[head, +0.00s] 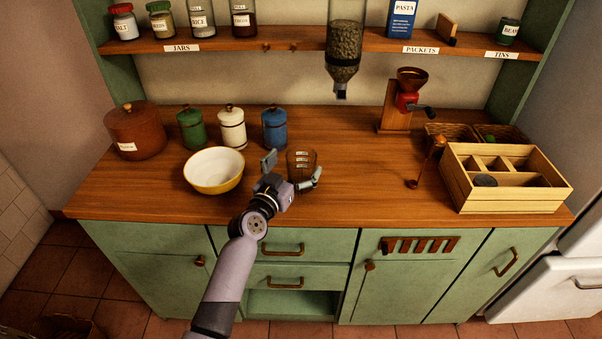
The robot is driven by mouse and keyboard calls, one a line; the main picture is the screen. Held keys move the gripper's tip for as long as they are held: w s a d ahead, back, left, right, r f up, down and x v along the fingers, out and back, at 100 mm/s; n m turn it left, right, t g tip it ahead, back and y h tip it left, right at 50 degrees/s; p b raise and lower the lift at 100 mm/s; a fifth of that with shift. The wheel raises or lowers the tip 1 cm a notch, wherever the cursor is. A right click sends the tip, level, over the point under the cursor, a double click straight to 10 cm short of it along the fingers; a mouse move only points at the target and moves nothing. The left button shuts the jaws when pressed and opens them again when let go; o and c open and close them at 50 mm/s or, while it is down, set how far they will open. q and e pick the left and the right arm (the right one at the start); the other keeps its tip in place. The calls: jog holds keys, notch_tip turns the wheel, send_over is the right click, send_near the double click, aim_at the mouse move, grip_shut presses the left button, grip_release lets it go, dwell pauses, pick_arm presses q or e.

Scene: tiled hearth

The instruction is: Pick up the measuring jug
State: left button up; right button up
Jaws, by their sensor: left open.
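The measuring jug (303,160) is a small clear vessel with pale markings, standing upright on the wooden worktop near the middle. My left gripper (292,168) is open at the jug's near side. One finger is to the left of the jug and the other is at its lower right, in front of its base. The gripper hides part of the jug's lower front. I cannot tell whether either finger touches it. My right gripper is not in view.
A white and yellow bowl (214,170) stands close left of the gripper. Blue (275,128), white (232,130) and green (191,131) canisters stand behind. A hopper (343,60) hangs above. A wooden crate (505,198) is at right. Worktop right of the jug is clear.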

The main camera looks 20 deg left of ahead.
pick_arm(q)
jog(key=shift+w+d+f, duration=0.1)
jog(key=shift+w+d, duration=0.05)
jog(key=shift+w, duration=0.6)
jog(key=shift+w+d, duration=0.1)
jog(key=shift+w, duration=0.6)
jog(key=c, duration=1.9)
